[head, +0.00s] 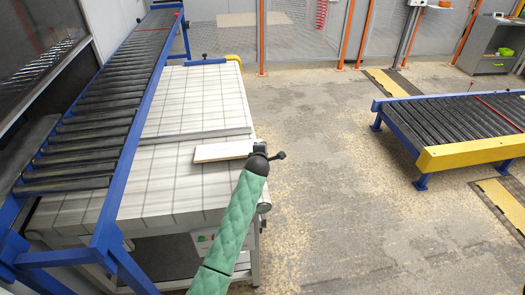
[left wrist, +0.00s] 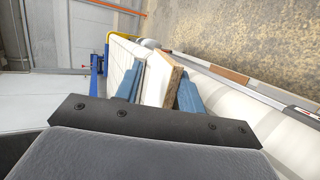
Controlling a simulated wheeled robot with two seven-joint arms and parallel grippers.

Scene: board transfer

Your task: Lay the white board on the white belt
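The white board (head: 220,151) is a flat slab with a brown edge, over the near part of the white belt (head: 170,180). I cannot tell whether it touches the belt. My left gripper (head: 260,154) is at the board's right end. In the left wrist view the board (left wrist: 163,80) stands between the two blue fingers of my left gripper (left wrist: 160,92), which look closed on it. The board's end inside the gripper is hidden in the head view. My right gripper is not in view.
A grey bar (head: 195,136) crosses the belt just beyond the board. A blue-framed roller conveyor (head: 110,95) runs along the belt's left side. Another roller conveyor with a yellow end (head: 470,152) stands at the right. The floor between is clear.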

